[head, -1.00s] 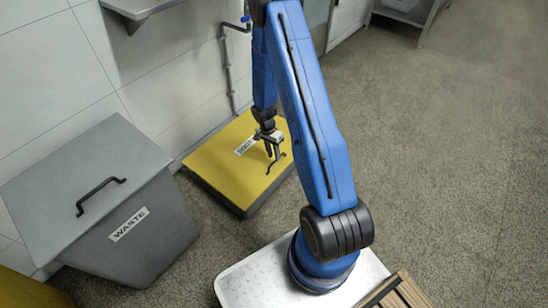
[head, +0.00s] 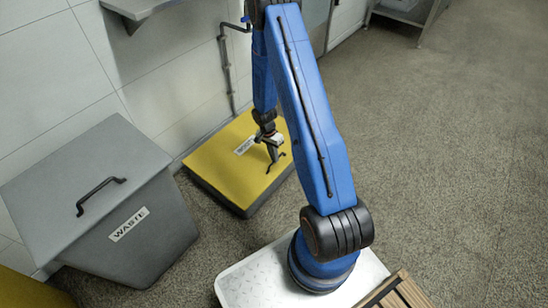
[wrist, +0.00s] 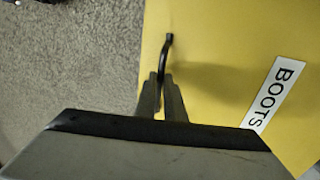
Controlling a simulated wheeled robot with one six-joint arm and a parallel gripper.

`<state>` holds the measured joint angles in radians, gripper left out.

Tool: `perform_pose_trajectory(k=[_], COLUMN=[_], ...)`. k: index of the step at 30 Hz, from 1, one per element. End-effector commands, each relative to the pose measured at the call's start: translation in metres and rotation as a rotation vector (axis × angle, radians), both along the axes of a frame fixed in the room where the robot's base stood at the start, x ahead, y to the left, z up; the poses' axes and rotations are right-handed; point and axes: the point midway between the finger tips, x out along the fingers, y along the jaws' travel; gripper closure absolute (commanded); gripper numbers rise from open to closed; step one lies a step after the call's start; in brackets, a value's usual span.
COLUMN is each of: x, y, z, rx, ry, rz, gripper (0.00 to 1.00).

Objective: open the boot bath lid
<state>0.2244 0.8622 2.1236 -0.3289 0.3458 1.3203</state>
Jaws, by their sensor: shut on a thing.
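The boot bath is a low box on the floor by the wall, with a flat yellow lid (head: 222,168) that lies closed. The lid bears a white BOOTS label (wrist: 277,93) and a thin dark bar handle (wrist: 164,50) near its front edge. My gripper (head: 274,160) points down over the lid at the handle. In the wrist view its two fingers (wrist: 161,98) are shut on the handle, with one end of the bar sticking out beyond them. The rest of the handle is hidden by the gripper.
A grey waste bin (head: 155,240) with a black handle stands to the left of the boot bath. A pipe (head: 228,70) runs down the tiled wall behind it. Open speckled floor (head: 450,150) lies to the right.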

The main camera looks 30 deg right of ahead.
Motion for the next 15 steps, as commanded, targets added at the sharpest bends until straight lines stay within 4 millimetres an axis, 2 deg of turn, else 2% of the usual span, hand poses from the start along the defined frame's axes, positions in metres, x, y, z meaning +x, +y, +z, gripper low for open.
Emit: perform_pose_trajectory(k=[8,15], x=[0.01,0.029], y=[0.003,0.01], z=[0.034,0.087], rx=[-0.028,-0.076], ry=[0.071,0.202], rz=[0.003,0.002], gripper=[1.0,1.0])
